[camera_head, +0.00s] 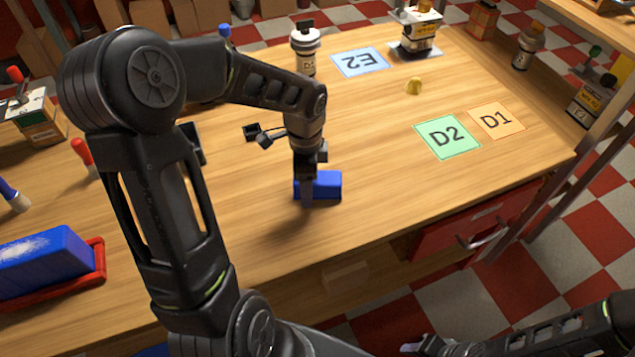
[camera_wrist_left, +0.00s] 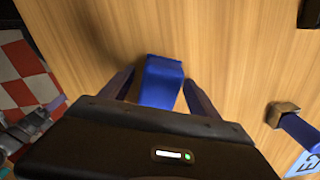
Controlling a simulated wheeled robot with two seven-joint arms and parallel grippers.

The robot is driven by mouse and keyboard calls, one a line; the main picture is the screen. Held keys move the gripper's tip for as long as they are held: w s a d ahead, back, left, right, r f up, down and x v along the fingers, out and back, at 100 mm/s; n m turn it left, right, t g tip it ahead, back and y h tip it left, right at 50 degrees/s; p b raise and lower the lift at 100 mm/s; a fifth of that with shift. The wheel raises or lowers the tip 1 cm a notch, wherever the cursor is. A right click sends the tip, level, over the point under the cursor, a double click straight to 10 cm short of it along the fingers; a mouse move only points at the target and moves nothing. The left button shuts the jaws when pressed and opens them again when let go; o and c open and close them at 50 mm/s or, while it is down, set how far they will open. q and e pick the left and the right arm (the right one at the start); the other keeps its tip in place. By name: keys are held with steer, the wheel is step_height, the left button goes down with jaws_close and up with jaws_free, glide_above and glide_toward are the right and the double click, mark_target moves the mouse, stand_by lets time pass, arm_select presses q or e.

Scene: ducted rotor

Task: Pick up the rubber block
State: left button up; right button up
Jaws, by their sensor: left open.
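A small blue block (camera_head: 325,186), which I take to be the rubber block, lies on the wooden table near its front edge. My left gripper (camera_head: 307,190) points down over it. In the left wrist view the block (camera_wrist_left: 162,80) sits between my two open fingers (camera_wrist_left: 160,92), one on each side. I cannot tell whether the fingers touch it. My right arm shows at the bottom right of the head view, with its gripper (camera_head: 415,346) near the frame's edge, too cut off to tell its state.
A red tray (camera_head: 99,262) with a larger blue block (camera_head: 40,258) stands at the left. Cards E2 (camera_head: 360,62), D2 (camera_head: 448,137) and D1 (camera_head: 497,120) lie farther off with a yellow piece (camera_head: 413,86). A white bottle (camera_head: 305,45) stands at the back. Table right of the block is clear.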

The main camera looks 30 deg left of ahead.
arm_select(q)
steer(key=c, duration=1.4)
steer(key=shift+c, duration=0.2)
steer(key=shift+r, duration=0.15)
step_height(320, 180, up, 10)
steer(key=shift+f, duration=0.1)
stand_by(0.5)
